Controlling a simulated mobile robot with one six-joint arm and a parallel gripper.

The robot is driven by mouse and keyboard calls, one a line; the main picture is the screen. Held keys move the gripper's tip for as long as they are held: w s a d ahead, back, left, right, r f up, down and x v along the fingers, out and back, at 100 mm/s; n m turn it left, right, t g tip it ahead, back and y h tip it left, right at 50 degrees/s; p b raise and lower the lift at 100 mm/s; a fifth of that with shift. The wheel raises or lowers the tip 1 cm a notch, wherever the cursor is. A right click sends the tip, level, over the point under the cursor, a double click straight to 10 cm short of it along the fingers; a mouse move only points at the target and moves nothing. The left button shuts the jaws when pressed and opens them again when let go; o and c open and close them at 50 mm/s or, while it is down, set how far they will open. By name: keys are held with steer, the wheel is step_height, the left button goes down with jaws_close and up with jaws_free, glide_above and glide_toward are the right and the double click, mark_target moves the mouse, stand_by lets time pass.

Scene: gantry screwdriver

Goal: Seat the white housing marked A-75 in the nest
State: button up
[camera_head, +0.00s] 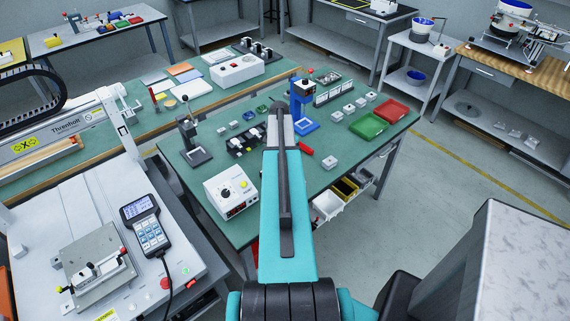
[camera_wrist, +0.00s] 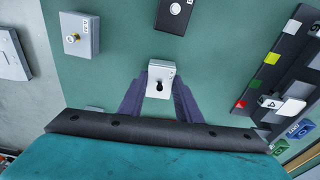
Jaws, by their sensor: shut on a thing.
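In the wrist view a white housing (camera_wrist: 161,70) with a dark keyhole-shaped opening sits between the two fingertips of my gripper (camera_wrist: 160,84). The gripper is shut on it; its small label is too small to read. A long black fixture (camera_wrist: 277,62) with coloured squares lies to the right, apart from the housing, and carries a white piece (camera_wrist: 291,107). A dark fixture (camera_head: 237,147) also shows on the green bench in the head view, left of my arm. I cannot tell which part is the nest. My arm hides the gripper in the head view.
In the head view a blue press (camera_head: 303,103), a lever press (camera_head: 193,142), a white control box (camera_head: 230,190) and red and green trays (camera_head: 367,125) crowd the bench.

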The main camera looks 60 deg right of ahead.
steer(key=shift+s+r+p, duration=0.1)
steer(key=shift+r+p, duration=1.2)
steer(key=shift+r, duration=1.9)
steer(key=w+a+r+n+t+b, duration=0.15)
steer(key=w+a+r+n, duration=0.3)
steer(key=w+a, duration=0.75)
steer(key=w+a+r+n+b, duration=0.35)
steer(key=w+a+n, duration=0.4)
steer(key=a, duration=0.75)
steer(key=w+a+r+n+b, duration=0.1)
steer(key=a+r+n, duration=0.1)
steer(key=a, duration=0.9)
steer(key=w+a+r+n+y+b, duration=0.1)
steer(key=a+n, duration=0.3)
steer(key=a, duration=0.7)
steer(key=w+a+r+n+b, duration=0.1)
steer(key=a+r+n, duration=0.2)
steer(key=a, duration=0.8)
steer(key=shift+w+r, duration=0.25)
steer(key=shift+r, duration=0.05)
steer(key=shift+a, duration=0.15)
